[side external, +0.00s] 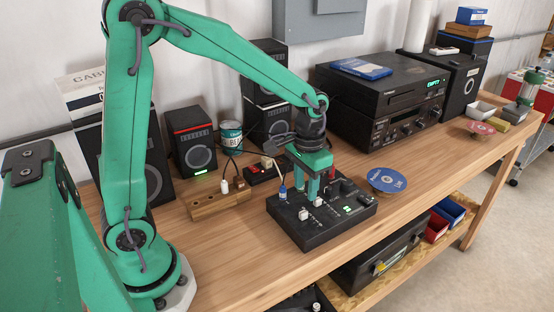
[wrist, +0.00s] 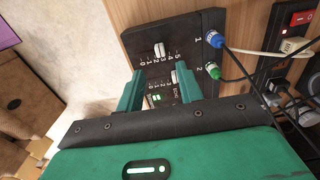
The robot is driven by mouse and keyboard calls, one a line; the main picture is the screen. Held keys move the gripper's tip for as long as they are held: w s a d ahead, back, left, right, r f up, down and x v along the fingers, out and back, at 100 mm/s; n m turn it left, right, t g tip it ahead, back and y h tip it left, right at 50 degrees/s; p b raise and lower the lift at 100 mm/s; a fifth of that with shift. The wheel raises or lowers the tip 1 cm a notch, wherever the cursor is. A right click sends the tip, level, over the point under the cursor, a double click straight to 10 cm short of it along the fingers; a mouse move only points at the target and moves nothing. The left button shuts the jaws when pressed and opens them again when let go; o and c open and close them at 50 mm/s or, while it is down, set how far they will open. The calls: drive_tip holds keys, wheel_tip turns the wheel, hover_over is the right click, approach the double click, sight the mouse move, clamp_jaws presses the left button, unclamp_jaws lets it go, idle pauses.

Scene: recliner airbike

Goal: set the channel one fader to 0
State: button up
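The black mixer (side external: 345,222) lies on the bench, with scales printed 0 to 5 beside its faders in the wrist view. The channel one fader cap (wrist: 159,50) is white and stands near the middle of its scale, around 2 to 3; 0 is at the left end. It also shows in the side view (side external: 303,214). The channel two fader cap (wrist: 174,77) is close to the right finger. My gripper (wrist: 158,70) points down over the mixer, fingers apart, with nothing held. The channel one cap lies beyond the fingertips. The gripper also shows in the side view (side external: 320,192).
A blue plug (wrist: 213,39) and a green plug (wrist: 213,71) with cables stand at the mixer's edge. A wooden block (side external: 218,203) and power strip (side external: 262,173) are left of the mixer. A blue disc (side external: 387,180) lies to its right. Speakers and stacked decks stand behind.

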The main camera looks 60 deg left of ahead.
sight(304, 212)
drive_tip(key=shift+f, duration=0.15)
drive_tip(key=shift+f, duration=3.75)
clamp_jaws()
